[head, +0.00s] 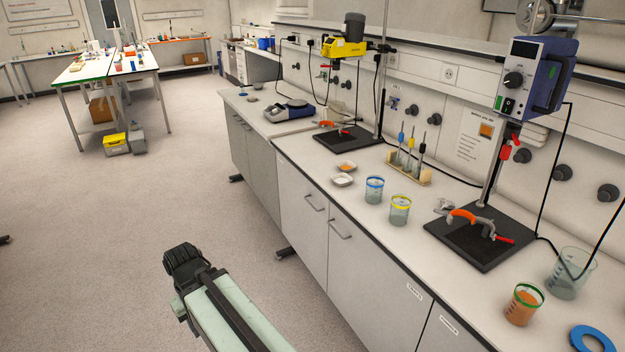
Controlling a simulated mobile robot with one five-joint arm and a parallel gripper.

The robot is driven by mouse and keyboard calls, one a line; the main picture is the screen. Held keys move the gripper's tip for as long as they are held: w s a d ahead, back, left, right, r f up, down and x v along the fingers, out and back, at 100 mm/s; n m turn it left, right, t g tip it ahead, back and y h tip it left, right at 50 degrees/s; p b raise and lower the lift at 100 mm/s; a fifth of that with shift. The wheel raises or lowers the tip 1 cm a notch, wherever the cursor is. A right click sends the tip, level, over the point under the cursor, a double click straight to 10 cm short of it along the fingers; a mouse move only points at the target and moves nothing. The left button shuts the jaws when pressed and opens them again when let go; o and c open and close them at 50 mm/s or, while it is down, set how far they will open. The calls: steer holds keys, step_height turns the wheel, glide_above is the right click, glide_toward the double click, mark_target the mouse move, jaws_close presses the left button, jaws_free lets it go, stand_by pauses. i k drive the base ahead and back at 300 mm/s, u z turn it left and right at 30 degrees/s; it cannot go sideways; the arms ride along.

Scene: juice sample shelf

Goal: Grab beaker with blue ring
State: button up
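The beaker with a blue ring (374,190) stands upright on the white bench. It looks clear with a bluish-grey tint, and the blue ring runs around its top. A similar beaker with a yellow ring (400,210) stands just to its right and nearer. My gripper (184,262) is at the lower left, in front of the cabinets and over the floor, well apart from the beakers. It is seen from behind, and its fingers are too dark and small to tell whether they are open.
Two small white dishes (343,180) lie left of the beaker. A test tube rack (408,168) stands behind it. A black stand base (480,236) and an orange-filled beaker with a green ring (523,304) are to the right. The floor (90,240) at left is clear.

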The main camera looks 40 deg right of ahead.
mark_target(375, 184)
steer(key=u, duration=0.15)
steer(key=i, duration=0.9)
steer(key=z, duration=0.1)
